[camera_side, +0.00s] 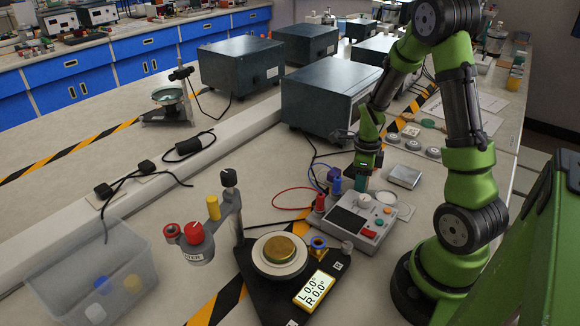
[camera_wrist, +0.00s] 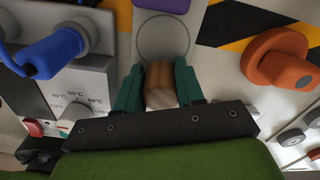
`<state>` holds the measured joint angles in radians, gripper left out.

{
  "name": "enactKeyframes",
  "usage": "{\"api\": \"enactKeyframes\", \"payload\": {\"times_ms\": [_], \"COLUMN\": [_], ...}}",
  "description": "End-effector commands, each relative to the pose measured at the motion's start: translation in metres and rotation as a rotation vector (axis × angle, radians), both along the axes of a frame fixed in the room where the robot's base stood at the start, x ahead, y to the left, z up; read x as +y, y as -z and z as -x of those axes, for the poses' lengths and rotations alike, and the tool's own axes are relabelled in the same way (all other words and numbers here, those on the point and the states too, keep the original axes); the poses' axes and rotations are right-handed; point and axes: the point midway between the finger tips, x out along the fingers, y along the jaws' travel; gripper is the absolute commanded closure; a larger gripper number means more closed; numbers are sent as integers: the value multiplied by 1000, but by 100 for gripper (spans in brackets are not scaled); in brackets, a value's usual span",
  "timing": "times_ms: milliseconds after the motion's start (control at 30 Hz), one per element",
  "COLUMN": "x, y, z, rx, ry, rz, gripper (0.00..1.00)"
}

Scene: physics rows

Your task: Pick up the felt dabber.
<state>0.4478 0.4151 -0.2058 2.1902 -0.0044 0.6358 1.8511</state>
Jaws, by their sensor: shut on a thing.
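My gripper (camera_wrist: 160,85) is shut on a short brown, wood-like cylinder, which I take to be the felt dabber (camera_wrist: 159,78). The cylinder sits between the two dark green fingers in the wrist view, its pale rounded end towards the camera. Its far end is hidden. Beyond it, a thin ring outline shows on a grey surface. In the side view my gripper (camera_side: 363,180) points down at the back of the grey instrument box (camera_side: 348,219). There I cannot make out the dabber. Whether it touches the surface below, I cannot tell.
Red and blue plugs stand at the box's left side, with a purple piece (camera_side: 333,173) behind. A black stand with a brass disc (camera_side: 279,248) is in front. A clear bin (camera_side: 98,280) stands at the lower left.

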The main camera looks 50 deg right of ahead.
Motion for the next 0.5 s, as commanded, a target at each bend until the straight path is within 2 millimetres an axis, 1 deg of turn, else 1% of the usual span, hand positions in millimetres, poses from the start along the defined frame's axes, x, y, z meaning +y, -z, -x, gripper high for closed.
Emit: {"api": "enactKeyframes", "payload": {"times_ms": [67, 167, 267, 500], "x": [0, 0, 0, 0], "y": [-1, -7, -22, -71], "z": [0, -1, -2, -1], "rx": [0, -3, -5, -5], "ry": [0, -1, -3, -2], "rz": [1, 2, 3, 3], "gripper": [92, 92, 92, 92]}}
